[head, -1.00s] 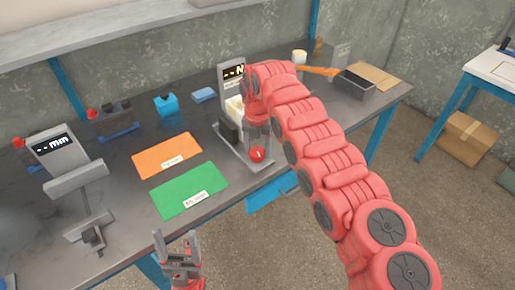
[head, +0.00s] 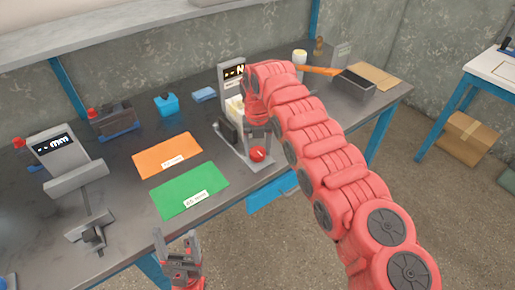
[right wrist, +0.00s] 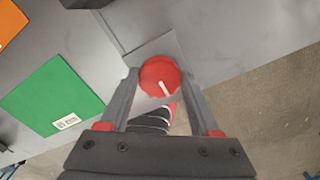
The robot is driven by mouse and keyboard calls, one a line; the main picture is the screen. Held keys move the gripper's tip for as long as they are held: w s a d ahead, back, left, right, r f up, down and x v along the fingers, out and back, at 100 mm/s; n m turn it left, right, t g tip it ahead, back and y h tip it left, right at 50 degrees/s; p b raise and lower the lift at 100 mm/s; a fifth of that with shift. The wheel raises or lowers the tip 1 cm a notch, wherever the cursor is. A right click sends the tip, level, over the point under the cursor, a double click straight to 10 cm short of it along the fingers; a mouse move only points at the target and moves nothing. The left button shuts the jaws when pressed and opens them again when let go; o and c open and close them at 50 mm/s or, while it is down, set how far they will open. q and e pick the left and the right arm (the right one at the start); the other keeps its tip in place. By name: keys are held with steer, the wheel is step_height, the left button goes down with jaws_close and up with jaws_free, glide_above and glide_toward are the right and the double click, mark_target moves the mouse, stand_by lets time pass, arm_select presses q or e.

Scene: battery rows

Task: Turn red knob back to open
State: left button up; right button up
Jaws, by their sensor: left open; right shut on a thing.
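The red knob (head: 258,154) sits at the front of the base of a grey tester (head: 232,75) with a small lit display. In the right wrist view the knob (right wrist: 160,77) is round with a white mark across it, between my right gripper's two fingers. My right gripper (right wrist: 159,80) is shut on it from above. In the head view my right arm hides part of the tester. My left gripper (head: 180,245) is open and empty, in front of the table's near edge.
A second tester (head: 55,145) with a display stands at left. An orange mat (head: 167,155) and a green mat (head: 188,190) lie between the testers. A grey bin (head: 354,84) stands at right.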

steer(key=o, duration=1.4)
steer(key=shift+r, duration=0.1)
steer(key=r, duration=0.4)
steer(key=r+p, duration=0.1)
steer(key=r, duration=0.3)
steer(key=shift+a+r, duration=0.2)
steer(key=shift+r, duration=0.05)
step_height(320, 180, up, 9)
steer(key=p, duration=0.8)
glide_above(256, 151)
steer(key=shift+d+f, duration=0.1)
steer(key=shift+d, duration=0.1)
